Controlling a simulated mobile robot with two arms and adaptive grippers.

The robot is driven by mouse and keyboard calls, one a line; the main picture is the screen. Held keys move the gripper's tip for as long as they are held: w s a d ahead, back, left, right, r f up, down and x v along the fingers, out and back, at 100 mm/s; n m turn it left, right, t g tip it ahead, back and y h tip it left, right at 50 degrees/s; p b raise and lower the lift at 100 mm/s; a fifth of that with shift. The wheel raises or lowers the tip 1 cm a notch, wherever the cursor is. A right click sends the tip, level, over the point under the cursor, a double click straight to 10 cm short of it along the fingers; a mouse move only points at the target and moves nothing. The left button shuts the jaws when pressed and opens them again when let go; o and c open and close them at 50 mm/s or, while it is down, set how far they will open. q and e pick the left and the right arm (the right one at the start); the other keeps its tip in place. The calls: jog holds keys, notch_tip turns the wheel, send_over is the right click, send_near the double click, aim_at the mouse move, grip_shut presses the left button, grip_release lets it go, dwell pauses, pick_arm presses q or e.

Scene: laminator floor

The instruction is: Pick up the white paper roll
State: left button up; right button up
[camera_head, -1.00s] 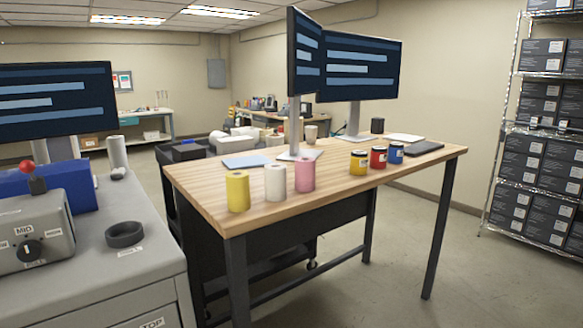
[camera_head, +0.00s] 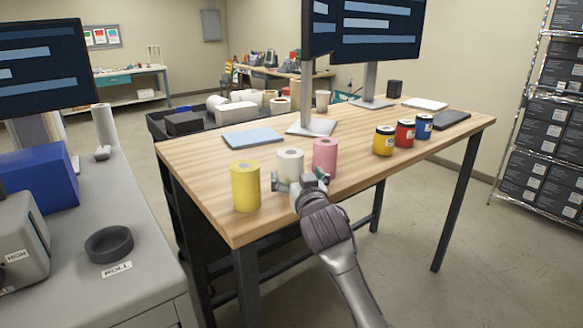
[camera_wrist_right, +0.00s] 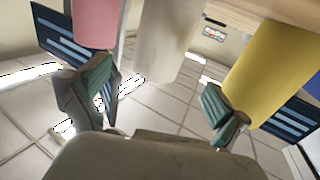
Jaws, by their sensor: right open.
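The white paper roll (camera_head: 290,163) stands upright on the wooden table, between the yellow roll (camera_head: 245,187) and the pink roll (camera_head: 325,157). My right gripper (camera_head: 301,181) is open in front of the white roll and hides its lower part. In the right wrist view, the white roll (camera_wrist_right: 167,40) is ahead, between the two spread green-padded fingers of the gripper (camera_wrist_right: 157,92). The pink roll (camera_wrist_right: 95,22) is by the left finger and the yellow roll (camera_wrist_right: 270,75) by the right finger. I cannot tell whether any finger touches a roll. My left gripper is out of view.
Yellow, red and blue jars (camera_head: 404,134) stand to the right on the wooden table (camera_head: 225,222). A monitor stand (camera_head: 311,126) and a blue pad (camera_head: 252,138) are behind the rolls. A grey cabinet top with a dark ring (camera_head: 109,244) is at the left.

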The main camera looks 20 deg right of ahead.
aim_at(294, 168)
jog(key=w, duration=0.3)
jog(key=shift+d+p, duration=0.15)
jog(key=shift+p, duration=0.25)
jog(key=w, duration=0.1)
jog(key=w+p, duration=0.1)
jog(key=w, duration=0.1)
jog(key=shift+w+d+f, duration=0.15)
jog(key=shift+d, duration=0.05)
jog(key=shift+w+f, duration=0.1)
jog(key=shift+w, duration=0.4)
pick_arm(q)
jog(key=w+r, duration=0.2)
jog(key=shift+r, duration=0.3)
pick_arm(e)
jog(key=shift+c, duration=0.3)
jog(key=c, duration=1.3)
